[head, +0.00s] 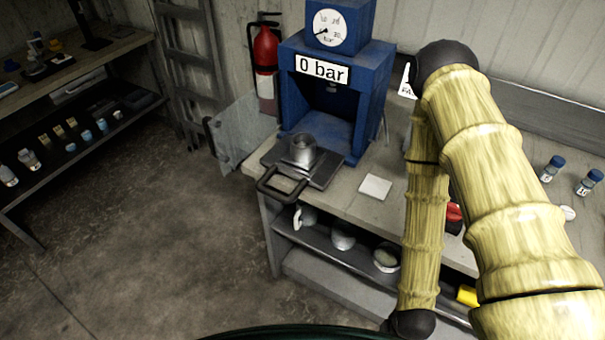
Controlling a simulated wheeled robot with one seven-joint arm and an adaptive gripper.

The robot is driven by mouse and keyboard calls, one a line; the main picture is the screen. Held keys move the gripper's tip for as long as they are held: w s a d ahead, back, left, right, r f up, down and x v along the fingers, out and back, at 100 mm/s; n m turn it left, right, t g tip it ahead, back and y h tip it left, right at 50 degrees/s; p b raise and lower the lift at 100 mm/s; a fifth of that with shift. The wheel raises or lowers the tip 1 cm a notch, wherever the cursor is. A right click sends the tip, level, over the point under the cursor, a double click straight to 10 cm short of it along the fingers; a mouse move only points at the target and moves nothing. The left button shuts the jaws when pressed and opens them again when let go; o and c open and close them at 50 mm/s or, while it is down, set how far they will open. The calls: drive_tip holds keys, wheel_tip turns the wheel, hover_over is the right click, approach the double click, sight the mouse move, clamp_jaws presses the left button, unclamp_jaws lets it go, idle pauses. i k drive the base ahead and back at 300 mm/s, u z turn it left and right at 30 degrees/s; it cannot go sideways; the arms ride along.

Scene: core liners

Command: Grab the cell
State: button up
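A metal cylinder (303,151), which looks like the cell, stands upright on a dark plate (325,172) with a loop handle (282,187). The plate sits at the front of a blue press on the workbench. The cylinder's top looks open, but its inside is too small to make out. My arm comes in from the lower right, bends at the top and runs down to a dark joint at the bottom edge. My gripper is not in this view. Nothing of mine touches the cylinder.
A white square (375,187) lies on the bench. Pots sit on the shelf below. Blue-capped vials (552,169) stand at right. The floor at left is clear.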

sight(304, 159)
drive_tip(key=k, duration=1.25)
drive_tip(key=u, duration=0.8)
drive_tip(key=i, duration=1.1)
drive_tip(key=z, duration=0.7)
